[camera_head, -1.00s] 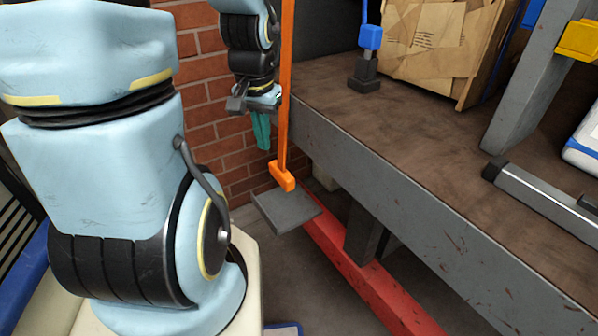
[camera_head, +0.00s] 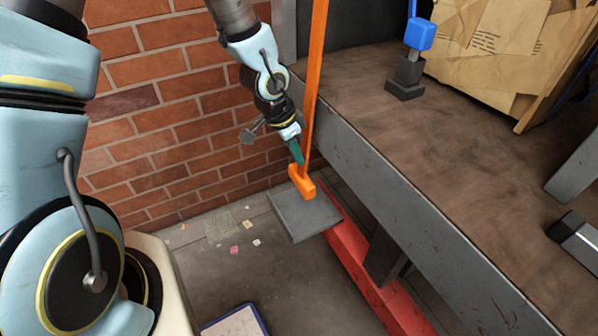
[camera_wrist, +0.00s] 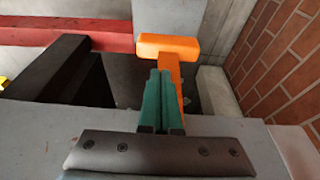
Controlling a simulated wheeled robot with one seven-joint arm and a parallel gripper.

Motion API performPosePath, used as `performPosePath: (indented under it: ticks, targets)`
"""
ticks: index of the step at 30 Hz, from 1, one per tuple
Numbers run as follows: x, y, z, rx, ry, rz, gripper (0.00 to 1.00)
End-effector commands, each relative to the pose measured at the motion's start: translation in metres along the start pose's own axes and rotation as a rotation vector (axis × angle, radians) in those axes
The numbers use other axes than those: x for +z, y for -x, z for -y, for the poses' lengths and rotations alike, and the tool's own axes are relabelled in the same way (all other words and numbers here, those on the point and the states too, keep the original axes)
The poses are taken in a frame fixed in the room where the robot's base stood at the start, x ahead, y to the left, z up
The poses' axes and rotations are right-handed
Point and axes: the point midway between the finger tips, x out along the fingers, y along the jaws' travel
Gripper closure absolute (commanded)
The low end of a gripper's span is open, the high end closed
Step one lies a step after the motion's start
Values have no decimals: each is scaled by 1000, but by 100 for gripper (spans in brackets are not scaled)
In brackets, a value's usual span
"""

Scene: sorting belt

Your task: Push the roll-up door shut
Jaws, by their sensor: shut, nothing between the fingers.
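An orange strap (camera_head: 317,70) hangs down beside the workbench corner and ends in an orange T-shaped handle (camera_head: 301,182). The handle also shows in the wrist view (camera_wrist: 166,43), just beyond my fingertips. My gripper (camera_head: 299,160) points down with its green fingers shut and empty, right above or beside the handle. In the wrist view my gripper (camera_wrist: 160,75) overlaps the lower stem of the handle; I cannot tell whether they touch. The roll-up door's panel is not clearly in view.
The grey-edged workbench (camera_head: 440,235) stands right of the strap, with a cardboard box (camera_head: 500,50) and a blue-topped post (camera_head: 412,55) on it. A grey plate (camera_head: 303,215) and a red beam (camera_head: 360,270) lie below. A brick wall (camera_head: 165,130) closes the left.

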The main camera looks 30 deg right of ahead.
Motion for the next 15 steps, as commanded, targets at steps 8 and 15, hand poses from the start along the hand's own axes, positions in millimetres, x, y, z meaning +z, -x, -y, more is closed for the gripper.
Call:
performPosePath:
  ticks: [8, 15]
  targets:
    - [8, -45, -1, 2, 0, 3, 100]
    - [12, -58, 0, 0, 2, 1, 100]
